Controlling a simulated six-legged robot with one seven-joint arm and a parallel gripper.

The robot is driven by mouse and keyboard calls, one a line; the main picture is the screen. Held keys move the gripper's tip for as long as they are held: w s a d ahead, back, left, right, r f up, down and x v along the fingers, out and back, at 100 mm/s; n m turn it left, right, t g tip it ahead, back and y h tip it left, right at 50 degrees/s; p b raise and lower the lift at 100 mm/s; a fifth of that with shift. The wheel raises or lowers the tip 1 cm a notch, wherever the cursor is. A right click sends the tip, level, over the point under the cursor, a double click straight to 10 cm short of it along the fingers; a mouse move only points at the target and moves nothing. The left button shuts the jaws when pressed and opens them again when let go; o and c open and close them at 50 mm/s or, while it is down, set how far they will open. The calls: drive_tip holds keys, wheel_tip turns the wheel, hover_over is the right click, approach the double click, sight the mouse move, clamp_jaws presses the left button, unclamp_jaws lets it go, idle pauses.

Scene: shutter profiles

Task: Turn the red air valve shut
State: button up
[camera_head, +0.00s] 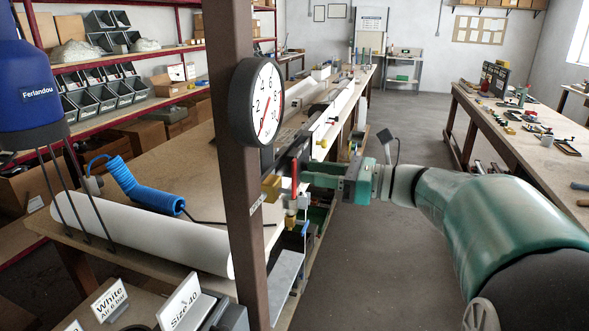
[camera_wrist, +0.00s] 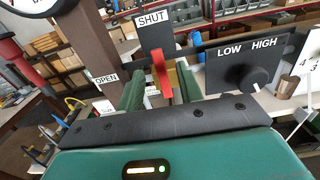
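The red air valve handle (camera_head: 294,170) stands upright on a brass valve body (camera_head: 291,205) beside the brown post. In the wrist view the red handle (camera_wrist: 160,72) points up towards the SHUT label (camera_wrist: 152,20); the OPEN label (camera_wrist: 106,78) is to its left. My gripper (camera_head: 306,174) reaches in from the right at the handle. In the wrist view its two green fingers (camera_wrist: 160,85) stand apart on either side of the handle, with a small gap visible on each side. Contact with the handle cannot be made out.
A pressure gauge (camera_head: 257,102) is on the brown post (camera_head: 243,200), its red needle pointing low. A LOW/HIGH knob (camera_wrist: 256,78) on a black panel is close to the right of my fingers. A blue coiled hose (camera_head: 140,188) lies on the bench. The aisle floor (camera_head: 400,260) is clear.

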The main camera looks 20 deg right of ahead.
drive_tip(key=v, duration=0.7)
drive_tip(key=s+a+f+n+g+h, duration=0.55)
drive_tip(key=s+a+f+n, duration=0.35)
drive_tip(key=a, duration=0.4)
drive_tip(key=s+f+n+h, duration=0.6)
drive_tip(key=n+h, duration=0.3)
drive_tip(key=n, duration=0.7)
drive_tip(key=shift+s+d+f, duration=0.35)
drive_tip(key=shift+f, duration=0.4)
drive_tip(key=shift+t, duration=0.25)
